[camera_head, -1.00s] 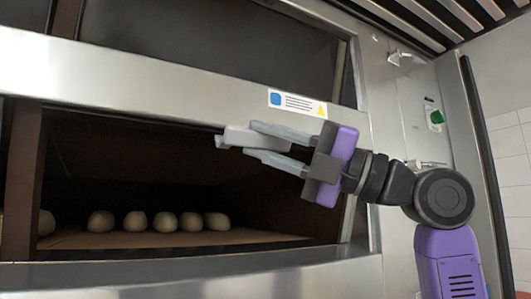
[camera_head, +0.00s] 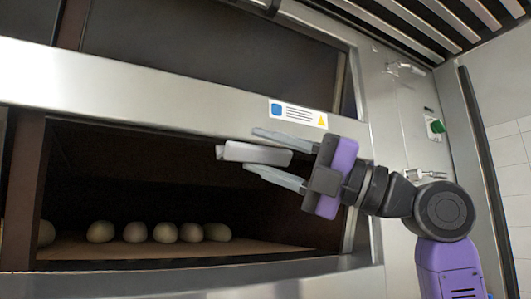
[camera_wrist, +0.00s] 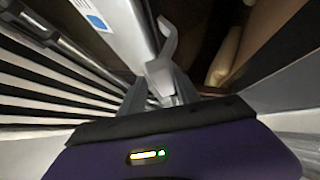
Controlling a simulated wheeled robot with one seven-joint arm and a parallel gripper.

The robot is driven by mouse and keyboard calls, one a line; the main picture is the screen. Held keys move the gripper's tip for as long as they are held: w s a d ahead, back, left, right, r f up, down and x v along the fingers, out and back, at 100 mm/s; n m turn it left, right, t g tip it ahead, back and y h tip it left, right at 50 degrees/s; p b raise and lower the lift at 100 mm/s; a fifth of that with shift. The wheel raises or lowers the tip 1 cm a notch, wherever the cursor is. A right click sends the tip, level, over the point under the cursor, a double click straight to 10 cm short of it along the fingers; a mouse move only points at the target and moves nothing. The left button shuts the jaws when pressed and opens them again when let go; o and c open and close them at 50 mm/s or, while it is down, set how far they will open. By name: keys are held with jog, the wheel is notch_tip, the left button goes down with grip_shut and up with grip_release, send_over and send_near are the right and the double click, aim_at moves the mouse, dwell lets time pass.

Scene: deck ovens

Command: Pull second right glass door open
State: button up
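The second right glass door (camera_head: 110,175) shows as a dark pane in the lower opening, with the oven inside visible through it. Whether it stands at all ajar I cannot tell. A light grey handle (camera_head: 255,153) juts out near the top of this opening; it also shows in the wrist view (camera_wrist: 163,48). My gripper (camera_head: 262,153) is at the handle, with one finger above and one below it. The fingers look spread, with a small gap to the handle. The wrist view shows the handle at the fingertips; contact is unclear.
Several pale dough balls (camera_head: 165,232) sit on the oven floor inside. A steel band with a label (camera_head: 298,113) runs above the opening, below an upper dark pane (camera_head: 210,50). A steel side panel with a green switch (camera_head: 437,126) stands right, beside a tiled wall.

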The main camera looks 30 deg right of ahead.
jog(key=b+v, duration=0.1)
jog(key=v, duration=0.7)
